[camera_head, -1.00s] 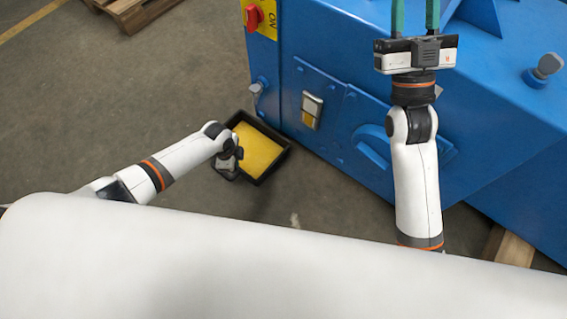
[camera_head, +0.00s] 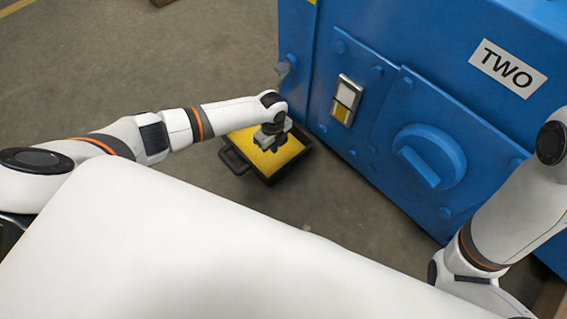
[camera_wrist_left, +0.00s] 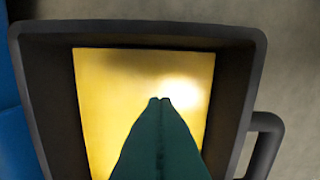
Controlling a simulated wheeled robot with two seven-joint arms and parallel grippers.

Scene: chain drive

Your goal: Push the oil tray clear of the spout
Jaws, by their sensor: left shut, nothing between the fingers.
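The oil tray (camera_head: 290,168) is black with a handle at its left side and holds yellow oil (camera_head: 284,153). It lies on the floor beside the blue machine. My left gripper (camera_head: 263,147) is shut and empty, pointing down over the tray. In the left wrist view its green fingertips (camera_wrist_left: 160,101) lie together over the oil, inside the outline of the tray rim (camera_wrist_left: 140,34). Whether they touch the oil is unclear. My right gripper is outside the views.
The blue machine (camera_head: 400,60) stands close to the tray's right. Its front carries a sight glass (camera_head: 346,100), a round blue knob (camera_head: 430,155) and a "TWO" label (camera_head: 507,68). Grey floor (camera_head: 100,70) is clear left of the tray.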

